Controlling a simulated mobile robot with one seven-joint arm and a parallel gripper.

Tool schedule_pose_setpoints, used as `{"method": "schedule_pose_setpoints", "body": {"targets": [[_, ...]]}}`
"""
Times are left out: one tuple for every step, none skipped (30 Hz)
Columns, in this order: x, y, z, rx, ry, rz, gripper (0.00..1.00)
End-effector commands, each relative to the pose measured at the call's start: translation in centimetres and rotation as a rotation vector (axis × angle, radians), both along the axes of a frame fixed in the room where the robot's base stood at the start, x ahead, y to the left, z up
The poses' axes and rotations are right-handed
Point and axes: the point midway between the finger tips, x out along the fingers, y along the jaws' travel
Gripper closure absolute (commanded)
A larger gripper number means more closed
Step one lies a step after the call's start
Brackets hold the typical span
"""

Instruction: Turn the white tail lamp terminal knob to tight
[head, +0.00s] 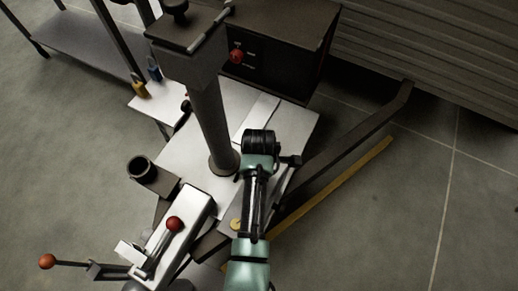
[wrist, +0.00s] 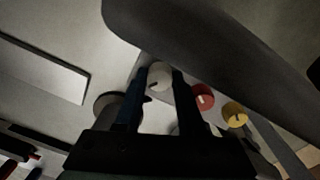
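The white knob (wrist: 160,76) sits between my fingertips in the wrist view, with a short dark mark near its lower left edge. My gripper (wrist: 162,80) has its two dark fingers apart, one on each side of the white knob. The gap looks about as wide as the knob, so I cannot tell whether the fingers press on it. In the head view my arm reaches over the workbench panel, and the fingers and the white knob are hidden.
A red knob (wrist: 203,97) and a yellow knob (wrist: 235,115) stand in a row to the right of the white one, close to my right finger. A dark bar (wrist: 210,50) crosses above the knobs. A dark column (head: 210,120) rises left of my arm.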

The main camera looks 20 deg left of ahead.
Motion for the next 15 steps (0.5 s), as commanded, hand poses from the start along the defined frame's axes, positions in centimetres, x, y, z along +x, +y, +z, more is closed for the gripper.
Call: {"method": "schedule_pose_setpoints", "body": {"targets": [[-0.03, -0.01, 0.0, 0.0, 0.001, 0.0, 0.91], [-0.04, -0.01, 0.0, 0.0, 0.001, 0.0, 0.96], [-0.04, -0.01, 0.0, 0.0, 0.001, 0.0, 1.0], [-0.04, -0.01, 0.0, -0.001, 0.002, 0.0, 1.0], [-0.04, -0.01, 0.0, -0.001, 0.002, 0.0, 1.0], [-0.05, -0.02, 0.0, -0.001, 0.002, 0.0, 1.0], [-0.05, -0.02, 0.0, -0.001, 0.002, 0.0, 1.0], [-0.05, -0.02, 0.01, -0.001, 0.002, -0.001, 1.0], [-0.05, -0.02, 0.02, -0.001, 0.002, -0.004, 1.0], [-0.06, -0.02, 0.04, 0.0, 0.002, -0.006, 1.0], [-0.05, -0.01, 0.06, 0.0, 0.002, -0.01, 1.0], [-0.05, -0.01, 0.09, -0.001, 0.002, -0.017, 1.0], [-0.05, -0.01, 0.11, -0.001, 0.002, -0.024, 1.0], [-0.06, -0.01, 0.14, -0.001, 0.003, -0.032, 1.0], [-0.08, -0.01, 0.17, -0.001, 0.003, -0.047, 1.0]]}}
